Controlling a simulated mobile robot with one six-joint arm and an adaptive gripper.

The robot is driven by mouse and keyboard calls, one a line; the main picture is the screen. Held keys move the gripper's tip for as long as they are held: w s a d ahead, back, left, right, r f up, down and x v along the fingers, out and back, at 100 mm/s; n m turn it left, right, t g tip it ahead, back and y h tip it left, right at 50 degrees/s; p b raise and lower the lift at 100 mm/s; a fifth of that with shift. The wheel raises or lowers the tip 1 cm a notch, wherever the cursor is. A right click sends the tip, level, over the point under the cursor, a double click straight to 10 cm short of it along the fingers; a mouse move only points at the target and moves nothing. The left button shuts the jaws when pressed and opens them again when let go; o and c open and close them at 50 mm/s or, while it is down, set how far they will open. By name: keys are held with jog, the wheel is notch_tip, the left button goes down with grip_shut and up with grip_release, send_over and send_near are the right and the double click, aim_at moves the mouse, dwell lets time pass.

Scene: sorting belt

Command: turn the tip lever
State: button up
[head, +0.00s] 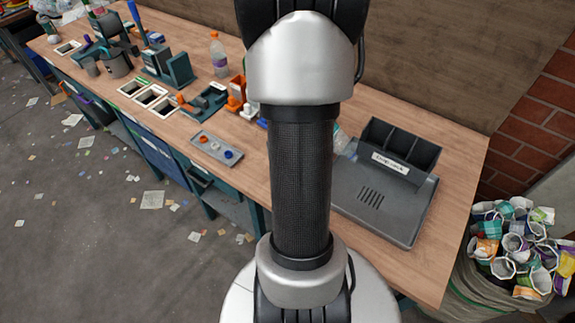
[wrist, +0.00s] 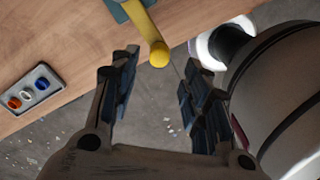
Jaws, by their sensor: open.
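The yellow tip lever (wrist: 147,28) is at the top of the wrist view, a bar with a round knob (wrist: 160,54) at its near end. It rises from a teal mount (wrist: 122,10) at the wooden bench's edge. My gripper (wrist: 161,66) is open and empty, its dark fingers on either side of the knob in the picture. I see no contact, and the depth between them is hard to judge. In the head view my arm covers the middle, and neither lever nor gripper shows.
A grey panel with orange, white and blue buttons (head: 217,148) lies on the wooden bench (head: 462,190). A grey tray (head: 385,222) with dark compartments stands right of my arm. A bottle (head: 218,55) and several fixtures stand farther back. Crumpled cartons (head: 510,245) fill a bin at right.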

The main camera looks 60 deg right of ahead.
notch_tip(320, 180, up, 5)
dwell(0.5)
jog(key=shift+w, duration=0.1)
